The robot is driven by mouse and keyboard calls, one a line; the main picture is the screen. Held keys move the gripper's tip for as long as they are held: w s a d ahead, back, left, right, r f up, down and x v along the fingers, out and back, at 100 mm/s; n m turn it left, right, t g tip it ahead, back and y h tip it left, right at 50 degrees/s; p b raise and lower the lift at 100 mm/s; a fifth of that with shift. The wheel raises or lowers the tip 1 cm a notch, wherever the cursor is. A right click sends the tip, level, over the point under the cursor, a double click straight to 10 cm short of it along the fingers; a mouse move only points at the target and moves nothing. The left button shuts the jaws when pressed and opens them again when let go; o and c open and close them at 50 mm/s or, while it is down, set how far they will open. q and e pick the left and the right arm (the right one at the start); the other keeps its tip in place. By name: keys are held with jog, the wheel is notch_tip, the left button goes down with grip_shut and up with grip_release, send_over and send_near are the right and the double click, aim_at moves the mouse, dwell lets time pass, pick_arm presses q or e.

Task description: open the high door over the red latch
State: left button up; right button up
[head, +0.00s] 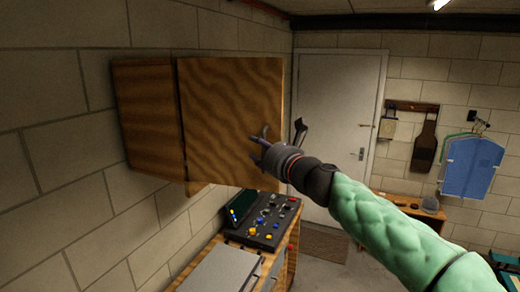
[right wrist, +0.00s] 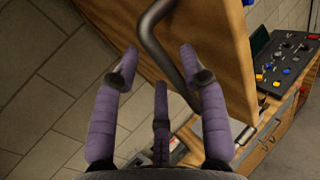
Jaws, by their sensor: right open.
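A wooden wall cabinet (head: 148,112) hangs on the left wall, with a broad wooden door panel (head: 222,105) at its right. I cannot tell from the panels how far this door stands open. My right gripper (head: 272,138) is in front of the panel's lower right part. In the right wrist view, my right gripper (right wrist: 158,58) is open, its purple fingers spread on both sides of a bent metal bar handle (right wrist: 153,34) beside the wooden panel (right wrist: 218,50). Contact with the handle is unclear. I cannot make out a red latch. My left gripper is not in view.
Below the cabinet stands a wooden bench with a dark control panel (head: 265,222) of coloured knobs. A white door (head: 335,110) is at the back. A blue garment (head: 470,165) hangs at the right. Open floor lies between.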

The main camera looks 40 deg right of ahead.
jog(key=s+a, duration=0.1)
jog(key=s, duration=1)
jog(key=shift+s+a, duration=0.25)
jog(key=shift+s, duration=0.1)
